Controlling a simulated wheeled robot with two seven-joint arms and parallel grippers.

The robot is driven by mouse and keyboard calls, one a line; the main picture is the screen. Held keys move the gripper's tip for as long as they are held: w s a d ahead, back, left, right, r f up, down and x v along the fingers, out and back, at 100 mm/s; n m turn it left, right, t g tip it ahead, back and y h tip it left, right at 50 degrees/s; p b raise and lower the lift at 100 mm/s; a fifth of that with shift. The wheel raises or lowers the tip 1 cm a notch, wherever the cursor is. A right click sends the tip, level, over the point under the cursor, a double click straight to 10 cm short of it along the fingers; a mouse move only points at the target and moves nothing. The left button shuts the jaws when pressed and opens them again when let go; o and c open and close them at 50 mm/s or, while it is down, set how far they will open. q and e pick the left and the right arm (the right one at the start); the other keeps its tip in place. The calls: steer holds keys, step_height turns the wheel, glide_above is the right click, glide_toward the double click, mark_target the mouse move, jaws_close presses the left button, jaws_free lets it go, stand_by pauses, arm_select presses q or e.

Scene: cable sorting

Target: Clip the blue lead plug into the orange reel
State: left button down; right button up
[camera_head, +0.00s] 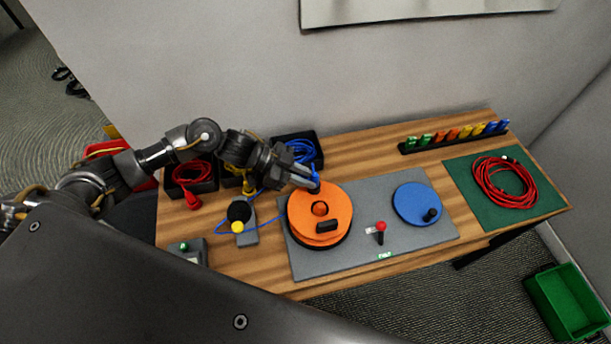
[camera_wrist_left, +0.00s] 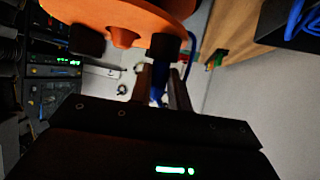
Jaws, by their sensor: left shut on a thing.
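My left gripper (camera_head: 314,187) is at the reel's upper left edge, shut on the blue lead plug (camera_head: 315,176). In the left wrist view the blue plug (camera_wrist_left: 158,92) shows between the fingers, close to a dark clip under the orange reel (camera_wrist_left: 130,14). I cannot tell whether the plug is seated in the clip. The blue lead (camera_head: 264,224) runs from the reel's left side to a small grey stand. My right gripper is not in view.
A blue disc (camera_head: 412,200) with a black knob and a red-topped lever (camera_head: 380,228) stand on the grey mat (camera_head: 372,262). Dark bins (camera_head: 203,186) of cables line the back left. A clip rack (camera_head: 455,138) and a green mat (camera_head: 545,203) with a red coil are at right.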

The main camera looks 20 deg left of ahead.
arm_select(q)
steer(key=c, duration=1.2)
jaws_free()
steer(key=shift+c, duration=0.2)
steer(key=b+v, duration=0.2)
steer(key=v, duration=0.9)
steer(key=shift+b, duration=0.3)
steer(key=shift+d, duration=0.15)
